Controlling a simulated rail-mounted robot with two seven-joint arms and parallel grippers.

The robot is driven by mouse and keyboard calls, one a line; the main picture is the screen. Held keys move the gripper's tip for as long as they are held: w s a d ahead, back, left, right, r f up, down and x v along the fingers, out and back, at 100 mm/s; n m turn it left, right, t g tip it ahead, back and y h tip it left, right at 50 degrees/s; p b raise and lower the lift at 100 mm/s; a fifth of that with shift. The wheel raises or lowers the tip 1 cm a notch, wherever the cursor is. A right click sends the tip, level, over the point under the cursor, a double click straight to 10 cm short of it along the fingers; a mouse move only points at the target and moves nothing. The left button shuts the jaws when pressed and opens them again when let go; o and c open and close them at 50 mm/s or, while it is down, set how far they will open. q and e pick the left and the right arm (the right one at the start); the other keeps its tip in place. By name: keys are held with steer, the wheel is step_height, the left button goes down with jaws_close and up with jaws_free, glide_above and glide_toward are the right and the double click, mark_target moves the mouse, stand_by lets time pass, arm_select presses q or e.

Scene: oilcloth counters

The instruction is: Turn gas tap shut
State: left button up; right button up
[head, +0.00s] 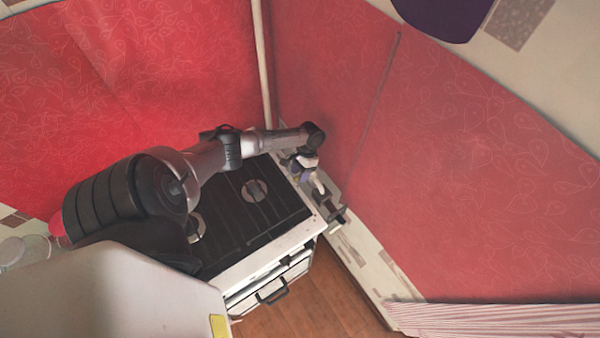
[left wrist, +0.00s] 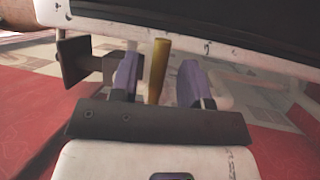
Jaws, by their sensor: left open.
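A yellow-gold tap handle (left wrist: 158,72) stands upright in the left wrist view, between the two purple fingers of my left gripper (left wrist: 160,82). The fingers are open, with a visible gap on each side of the handle. In the head view my left arm reaches over the stove, and my left gripper (head: 305,172) is low beside the stove's far right corner, near the red wall. I cannot make out the tap handle clearly there. My right gripper is in neither view.
The stove (head: 285,245) has a dark hob and a white front edge. A dark bracket-like part (left wrist: 85,62) is left of the fingers in the left wrist view. Red patterned walls (head: 460,160) close in behind. Wooden floor (head: 315,305) is clear in front.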

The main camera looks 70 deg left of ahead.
arm_select(q)
steer(key=v, duration=0.7)
steer(key=shift+r, duration=0.15)
stand_by(0.3)
